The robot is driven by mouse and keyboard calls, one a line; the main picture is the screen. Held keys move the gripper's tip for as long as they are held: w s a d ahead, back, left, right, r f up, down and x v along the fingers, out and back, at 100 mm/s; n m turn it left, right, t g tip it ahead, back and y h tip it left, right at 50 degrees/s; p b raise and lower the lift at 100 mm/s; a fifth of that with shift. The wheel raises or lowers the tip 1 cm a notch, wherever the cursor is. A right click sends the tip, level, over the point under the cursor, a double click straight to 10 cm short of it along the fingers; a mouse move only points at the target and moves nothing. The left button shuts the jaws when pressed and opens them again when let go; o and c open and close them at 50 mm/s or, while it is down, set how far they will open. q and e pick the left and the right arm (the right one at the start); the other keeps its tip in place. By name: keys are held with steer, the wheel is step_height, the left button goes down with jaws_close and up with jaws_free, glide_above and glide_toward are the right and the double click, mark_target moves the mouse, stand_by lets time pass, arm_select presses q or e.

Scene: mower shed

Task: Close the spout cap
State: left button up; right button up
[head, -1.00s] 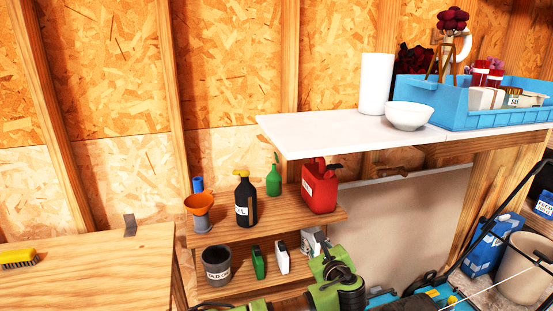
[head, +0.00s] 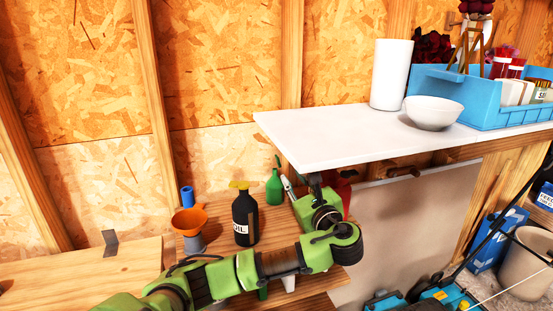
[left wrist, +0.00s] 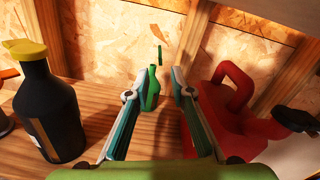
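My left gripper (head: 302,183) is at the lower shelf, under the white shelf's front corner. In the left wrist view its two fingers (left wrist: 160,85) are spread, with nothing between the pads. The red can (left wrist: 240,120) is just right of the fingers, with a looped handle and a dark spout or cap end (left wrist: 296,119) at the right. In the head view my arm hides most of the red can (head: 343,185). A green bottle (left wrist: 152,90) stands beyond the finger gap, with a thin green piece above it (left wrist: 160,55). My right gripper is not in view.
A black oil bottle with yellow cap (head: 245,215) and an orange funnel (head: 189,220) stand left of my gripper. The white shelf (head: 340,135) overhangs close above and holds a bowl (head: 433,112), a paper roll (head: 391,75) and a blue tray (head: 480,100).

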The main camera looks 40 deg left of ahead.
arm_select(q)
glide_toward(278, 160)
steer(key=x, duration=0.3)
steer(key=p+x, duration=0.1)
steer(key=x, duration=0.4)
steer(key=shift+w+a, duration=0.45)
steer(key=shift+a, duration=0.3)
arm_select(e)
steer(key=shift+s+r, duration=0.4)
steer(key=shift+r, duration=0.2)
arm_select(q)
jaws_close()
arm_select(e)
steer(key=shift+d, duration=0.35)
